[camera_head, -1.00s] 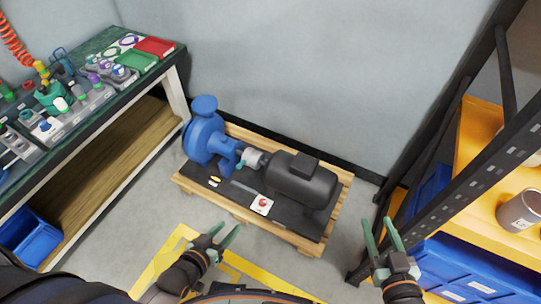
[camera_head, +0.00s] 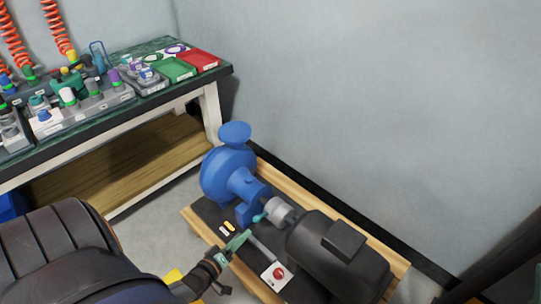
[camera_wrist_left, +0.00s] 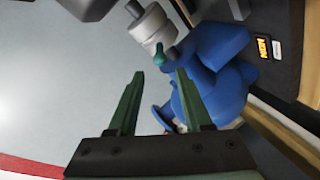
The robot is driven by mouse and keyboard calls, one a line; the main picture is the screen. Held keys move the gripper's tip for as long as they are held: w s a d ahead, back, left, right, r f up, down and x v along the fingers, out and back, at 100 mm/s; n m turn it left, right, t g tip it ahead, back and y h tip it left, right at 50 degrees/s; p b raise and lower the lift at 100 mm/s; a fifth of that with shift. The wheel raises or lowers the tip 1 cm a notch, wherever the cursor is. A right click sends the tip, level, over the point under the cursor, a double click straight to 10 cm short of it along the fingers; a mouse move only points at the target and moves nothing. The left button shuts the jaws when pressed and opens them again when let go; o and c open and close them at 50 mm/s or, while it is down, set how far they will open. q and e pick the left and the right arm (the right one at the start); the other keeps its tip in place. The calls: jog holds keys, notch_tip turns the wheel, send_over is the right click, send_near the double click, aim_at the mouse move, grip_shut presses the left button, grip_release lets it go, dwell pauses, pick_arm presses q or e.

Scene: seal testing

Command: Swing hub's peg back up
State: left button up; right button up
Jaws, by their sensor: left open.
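The hub (camera_head: 281,210) is a pale grey cylinder between the blue pump (camera_head: 229,177) and the dark motor (camera_head: 338,258). Its short teal peg (camera_head: 258,217) sticks out sideways to the left in the head view. In the left wrist view the hub (camera_wrist_left: 151,27) and its peg (camera_wrist_left: 159,55) are near the top. My left gripper (camera_head: 243,238) is open and close to the peg. In the left wrist view my left gripper (camera_wrist_left: 160,72) has the peg just beyond its tips, roughly in line with the gap. I cannot tell whether they touch. My right gripper is out of view.
The pump set stands on a wooden pallet (camera_head: 202,229) with a dark plate. A red-knob switch box (camera_head: 275,275) and a yellow tag (camera_head: 231,226) lie near the gripper. A workbench (camera_head: 190,95) with trays and parts stands at the left. A wall is behind.

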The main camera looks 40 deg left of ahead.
aim_at(258, 221)
pick_arm(q)
jog(key=b+x, duration=0.5)
jog(key=x, duration=0.6)
jog(key=shift+f, duration=0.1)
jog(key=shift+w, duration=0.55)
grip_shut()
dwell(0.6)
